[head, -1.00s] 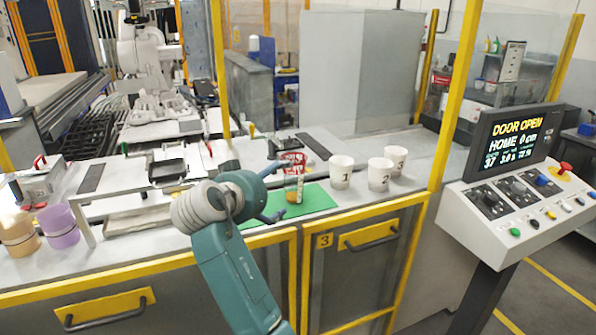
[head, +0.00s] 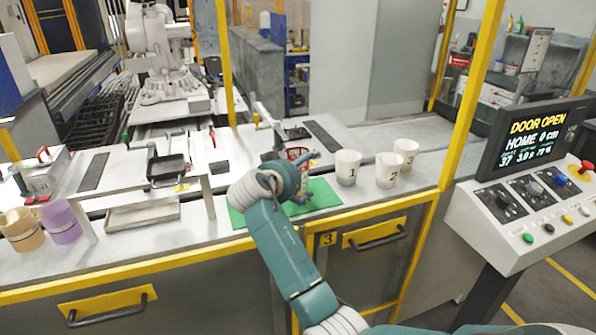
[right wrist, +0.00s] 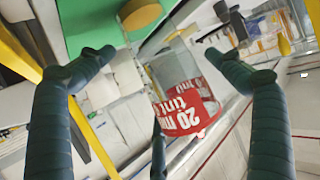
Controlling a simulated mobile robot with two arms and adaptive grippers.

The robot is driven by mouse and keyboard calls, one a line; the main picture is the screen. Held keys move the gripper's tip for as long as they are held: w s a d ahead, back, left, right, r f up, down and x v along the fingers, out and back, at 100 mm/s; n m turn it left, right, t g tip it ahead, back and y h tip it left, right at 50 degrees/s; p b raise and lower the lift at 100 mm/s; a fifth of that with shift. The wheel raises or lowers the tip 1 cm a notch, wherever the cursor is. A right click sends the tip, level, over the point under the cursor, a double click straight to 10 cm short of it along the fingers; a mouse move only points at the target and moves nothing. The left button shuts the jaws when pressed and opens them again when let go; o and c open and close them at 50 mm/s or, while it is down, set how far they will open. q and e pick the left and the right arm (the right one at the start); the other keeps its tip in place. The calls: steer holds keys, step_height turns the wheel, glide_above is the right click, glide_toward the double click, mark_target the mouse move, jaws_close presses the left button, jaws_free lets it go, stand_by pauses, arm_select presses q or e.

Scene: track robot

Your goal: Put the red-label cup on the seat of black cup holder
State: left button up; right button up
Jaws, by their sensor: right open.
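The red-label cup is clear with a red band of white print. In the right wrist view its red label (right wrist: 183,108) shows tilted between my spread fingers. In the head view its red part (head: 297,154) shows behind my right gripper (head: 307,178), which hides most of the cup. In the right wrist view my right gripper (right wrist: 158,60) is open, with a finger on each side of the cup and no clear grip on it. A black square tray-like piece (head: 167,167) stands left of it; I cannot tell whether it is the black cup holder. My left gripper is out of view.
White numbered cups (head: 347,168) stand right of my gripper. A green mat (head: 325,192) lies under it. Orange (head: 22,230) and purple (head: 62,222) cups stand at far left. A yellow post (head: 470,95) and control panel (head: 530,205) bound the right side.

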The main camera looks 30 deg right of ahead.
steer(key=shift+w+d+f, duration=0.3)
steer(key=shift+w+d, duration=0.05)
steer(key=shift+d, duration=0.05)
steer(key=shift+s, duration=0.1)
steer(key=c, duration=1.3)
steer(key=shift+r, duration=0.1)
steer(key=shift+c, duration=0.2)
